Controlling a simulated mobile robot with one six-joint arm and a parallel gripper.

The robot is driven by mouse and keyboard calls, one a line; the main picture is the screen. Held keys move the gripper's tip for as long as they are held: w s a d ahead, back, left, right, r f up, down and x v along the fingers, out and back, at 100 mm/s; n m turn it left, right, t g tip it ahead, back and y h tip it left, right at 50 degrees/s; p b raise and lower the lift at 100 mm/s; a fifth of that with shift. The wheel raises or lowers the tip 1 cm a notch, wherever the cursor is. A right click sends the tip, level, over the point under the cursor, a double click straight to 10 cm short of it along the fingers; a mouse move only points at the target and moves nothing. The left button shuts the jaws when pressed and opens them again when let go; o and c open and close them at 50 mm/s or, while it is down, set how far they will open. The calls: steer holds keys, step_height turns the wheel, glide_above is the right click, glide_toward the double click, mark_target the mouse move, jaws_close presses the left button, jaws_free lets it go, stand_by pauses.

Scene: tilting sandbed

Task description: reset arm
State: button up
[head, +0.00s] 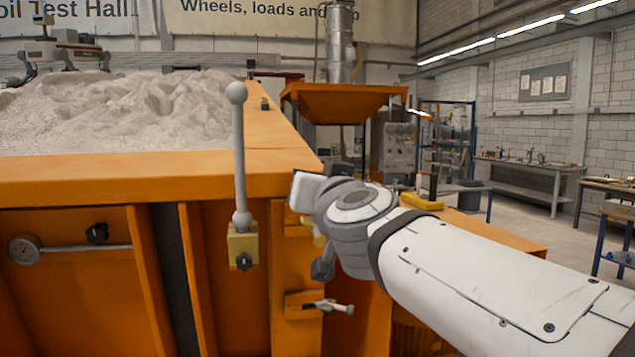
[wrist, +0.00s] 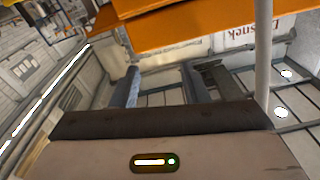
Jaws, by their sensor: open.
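My gripper shows in the wrist view (wrist: 159,80), with two dark fingers standing apart and nothing between them. In the head view my white arm reaches in from the lower right to its grey wrist joint, and the fingers cannot be made out there. The wrist is in front of the orange sandbed (head: 200,177), near its right corner. A grey lever with a ball knob (head: 239,150) stands nearly upright on a yellow block, left of my wrist and apart from it in the picture.
Pale sand (head: 120,110) fills the bed, with a small rover (head: 62,52) at the back left. An orange hopper (head: 345,103) stands behind. Workbenches (head: 530,168) line the right wall.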

steer(key=s+d+f+g+h+p, duration=0.1)
steer(key=s+d+f+g+p, duration=0.5)
steer(key=s+f, duration=0.4)
steer(key=s+d+f+g+h+p, duration=0.2)
steer(key=s+d+f+g+p, duration=0.5)
steer(key=s+f, duration=0.3)
step_height(320, 180, down, 3)
steer(key=shift+s+g+h, duration=0.3)
steer(key=shift+g, duration=0.4)
steer(key=shift+c, duration=0.3)
